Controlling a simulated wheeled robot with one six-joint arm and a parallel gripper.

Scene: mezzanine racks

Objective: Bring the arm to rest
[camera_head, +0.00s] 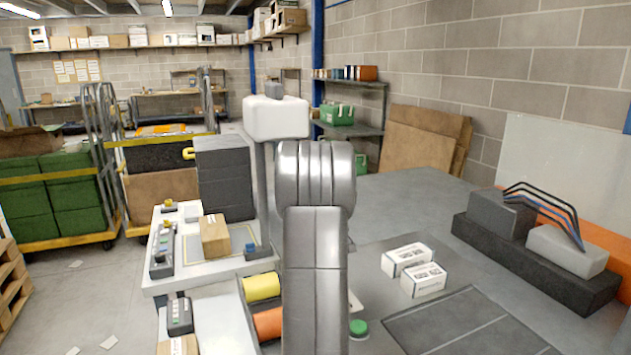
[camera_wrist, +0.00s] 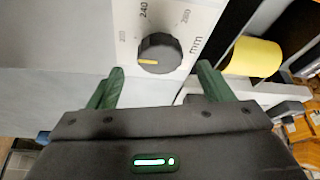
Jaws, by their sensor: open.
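My gripper (camera_wrist: 160,70) shows in the wrist view with its two green fingers apart and nothing held between them. A black dial knob (camera_wrist: 158,53) with a yellow pointer mark sits on a white panel (camera_wrist: 205,20) marked with numbers and "mm". The knob lies just past the fingertips, in line with the gap between them. I cannot tell how far off it is, but no finger is seen touching it. In the head view my grey arm stands up in the middle, and my gripper cannot be made out there.
A yellow roll (camera_head: 261,287) and an orange roll (camera_head: 268,323) lie left of my arm. A cardboard box (camera_head: 215,236) stands on the white bench. Two white cartons (camera_head: 425,279) and a green button (camera_head: 358,328) are on the right. Wheeled carts (camera_head: 50,244) stand at the left.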

